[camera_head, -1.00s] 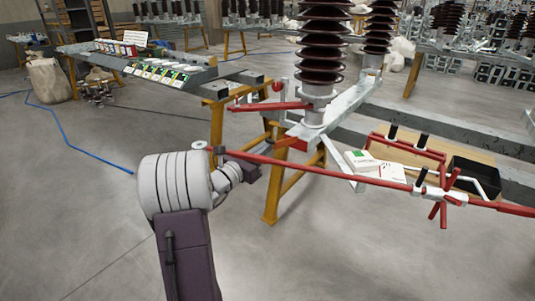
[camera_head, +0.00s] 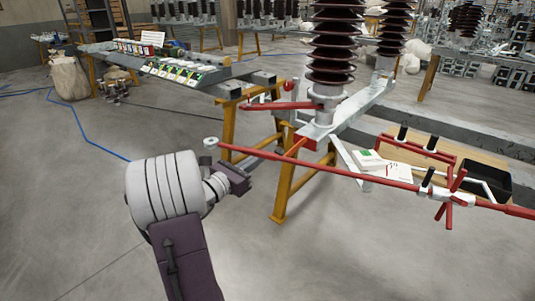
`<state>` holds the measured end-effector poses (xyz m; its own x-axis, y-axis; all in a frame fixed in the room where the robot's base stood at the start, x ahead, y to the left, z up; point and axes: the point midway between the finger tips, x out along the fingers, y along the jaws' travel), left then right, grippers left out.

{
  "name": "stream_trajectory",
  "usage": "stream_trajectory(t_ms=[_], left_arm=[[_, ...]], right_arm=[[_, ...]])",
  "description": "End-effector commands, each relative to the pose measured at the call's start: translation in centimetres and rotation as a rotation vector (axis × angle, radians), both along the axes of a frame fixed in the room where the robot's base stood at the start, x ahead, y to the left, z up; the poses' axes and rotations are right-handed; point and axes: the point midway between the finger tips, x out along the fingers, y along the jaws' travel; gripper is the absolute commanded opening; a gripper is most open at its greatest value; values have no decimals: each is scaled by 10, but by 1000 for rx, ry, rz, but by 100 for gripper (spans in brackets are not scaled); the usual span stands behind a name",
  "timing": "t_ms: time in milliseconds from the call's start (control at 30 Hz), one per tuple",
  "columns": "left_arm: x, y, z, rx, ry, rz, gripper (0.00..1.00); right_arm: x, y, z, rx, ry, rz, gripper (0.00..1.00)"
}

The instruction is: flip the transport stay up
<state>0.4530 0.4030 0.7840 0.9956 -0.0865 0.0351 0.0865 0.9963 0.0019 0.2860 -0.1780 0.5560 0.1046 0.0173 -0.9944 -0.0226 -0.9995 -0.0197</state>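A long red rod (camera_head: 330,170) runs from a pale round end (camera_head: 210,143) at the left to the lower right, in front of the insulator stand. A shorter red arm (camera_head: 280,106) lies level at the foot of the brown ribbed insulator (camera_head: 338,50). I cannot tell for sure which red part is the transport stay. My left gripper (camera_head: 238,179), dark purple, is just below the left part of the long rod and looks apart from it. Its fingers are too small and overlapped to show whether they are open. My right gripper is not in view.
Yellow trestle legs (camera_head: 285,190) hold the insulator frame close to my gripper's right. A red cross-shaped clamp (camera_head: 445,195) is at the right.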

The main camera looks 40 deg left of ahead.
Motion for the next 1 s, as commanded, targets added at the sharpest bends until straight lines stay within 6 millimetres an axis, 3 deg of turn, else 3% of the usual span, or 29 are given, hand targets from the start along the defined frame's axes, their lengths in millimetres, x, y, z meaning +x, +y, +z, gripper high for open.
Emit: stream_trajectory(t_ms=[167,500,567,667,767,800,900,1000], left_arm=[[-12,1,6,-1,-1,1,0],[-13,0,5,0,1,-2,0],[-11,-8,2,10,15,-26,0],[-4,-52,-20,77,102,-159,0],[-12,-130,-62,237,249,-413,0],[-23,-161,-82,327,309,-534,0],[-68,-224,-132,613,428,-864,0],[-127,-254,-178,996,474,-1224,0]], right_arm=[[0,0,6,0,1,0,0],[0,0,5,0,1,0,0],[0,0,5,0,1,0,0],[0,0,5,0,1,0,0],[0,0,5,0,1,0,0],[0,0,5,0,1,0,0],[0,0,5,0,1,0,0],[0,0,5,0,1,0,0]])
